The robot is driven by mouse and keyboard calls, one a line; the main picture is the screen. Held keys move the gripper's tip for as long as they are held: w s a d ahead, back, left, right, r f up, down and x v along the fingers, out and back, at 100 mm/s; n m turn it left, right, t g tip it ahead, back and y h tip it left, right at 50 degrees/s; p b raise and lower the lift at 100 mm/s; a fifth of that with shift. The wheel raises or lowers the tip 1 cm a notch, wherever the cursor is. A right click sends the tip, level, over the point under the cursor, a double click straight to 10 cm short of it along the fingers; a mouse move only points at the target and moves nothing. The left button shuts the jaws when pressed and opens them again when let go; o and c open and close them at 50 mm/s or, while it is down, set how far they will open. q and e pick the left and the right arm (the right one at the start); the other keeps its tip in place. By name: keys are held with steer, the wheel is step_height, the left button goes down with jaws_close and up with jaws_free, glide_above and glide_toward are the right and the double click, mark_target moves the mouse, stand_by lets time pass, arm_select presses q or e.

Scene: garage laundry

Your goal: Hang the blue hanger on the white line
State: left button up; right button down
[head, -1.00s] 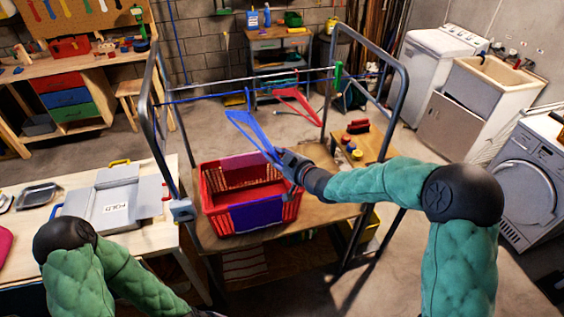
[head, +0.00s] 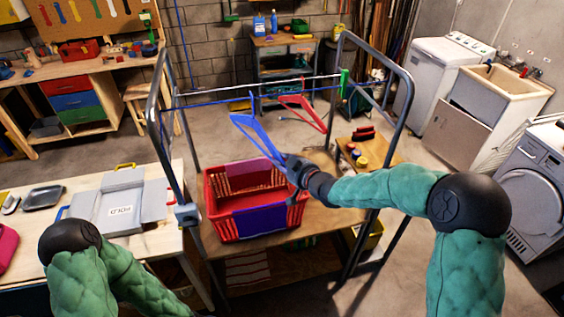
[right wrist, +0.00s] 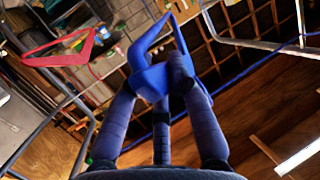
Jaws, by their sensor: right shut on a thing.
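My right gripper (head: 290,167) is shut on the lower corner of the blue hanger (head: 256,140), above the red basket. The hanger is tilted, with its hook end up near the lines; I cannot tell whether the hook touches one. In the right wrist view the fingers (right wrist: 163,82) close around the blue hanger (right wrist: 142,48). The white line (head: 215,89) spans the metal frame, with a blue line (head: 205,102) close to it. A red hanger (head: 304,113) hangs right of the blue one. My left arm shows at lower left; its gripper is out of view.
The grey metal frame (head: 397,120) has upright sides left and right. The red basket (head: 222,222) stands on a wooden shelf inside it. A table (head: 150,247) with a folding board (head: 122,203) is at left. A washing machine (head: 437,75) and sink stand at right.

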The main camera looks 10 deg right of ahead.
steer(key=shift+r+p, duration=0.95)
steer(key=shift+r, duration=0.85)
